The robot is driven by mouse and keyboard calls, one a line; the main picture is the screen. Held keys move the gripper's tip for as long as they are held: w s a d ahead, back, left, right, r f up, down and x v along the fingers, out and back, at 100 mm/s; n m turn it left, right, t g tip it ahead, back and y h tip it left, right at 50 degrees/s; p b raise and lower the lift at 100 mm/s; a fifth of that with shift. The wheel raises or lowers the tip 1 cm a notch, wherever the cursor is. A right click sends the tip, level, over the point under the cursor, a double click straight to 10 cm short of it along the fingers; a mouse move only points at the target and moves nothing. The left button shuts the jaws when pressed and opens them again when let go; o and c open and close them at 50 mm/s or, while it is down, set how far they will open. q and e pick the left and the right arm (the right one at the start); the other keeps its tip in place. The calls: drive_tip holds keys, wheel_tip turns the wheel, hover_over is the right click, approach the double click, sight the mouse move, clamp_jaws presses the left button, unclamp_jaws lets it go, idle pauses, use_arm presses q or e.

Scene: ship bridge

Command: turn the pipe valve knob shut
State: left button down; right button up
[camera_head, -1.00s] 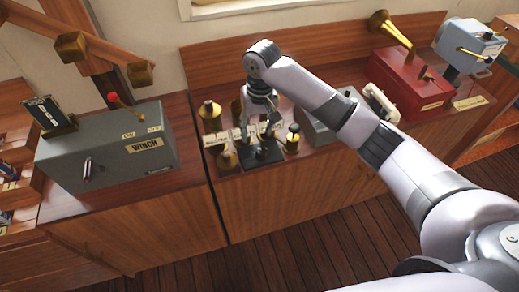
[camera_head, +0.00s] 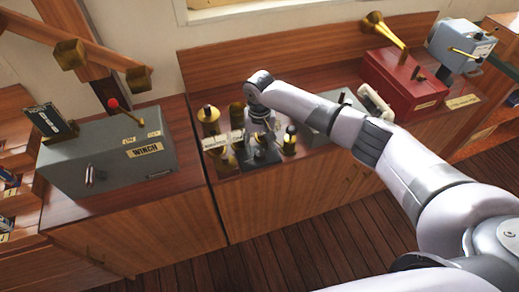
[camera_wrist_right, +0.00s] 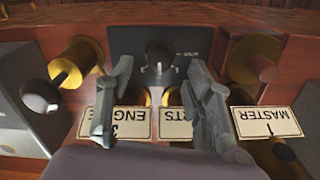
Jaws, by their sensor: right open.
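A dark panel box (camera_wrist_right: 185,42) with a round black knob (camera_wrist_right: 158,57) is at the top middle of the right wrist view. The knob has a light pointer mark, and small lettering beside it is too blurred to read. In the head view the dark box (camera_head: 247,166) is partly hidden under my right gripper (camera_head: 263,150). In the right wrist view my right gripper (camera_wrist_right: 160,112) is open, with a finger on each side below the knob. My left gripper is not in view.
Brass fittings stand close around: one at left (camera_wrist_right: 77,62), one at right (camera_wrist_right: 254,62). A grey winch box (camera_head: 105,155) stands left; a red box (camera_head: 400,84) stands right.

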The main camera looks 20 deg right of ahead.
sight(259, 153)
drive_tip(key=shift+f, duration=2.1)
drive_tip(key=shift+c, duration=0.3)
clamp_jaws()
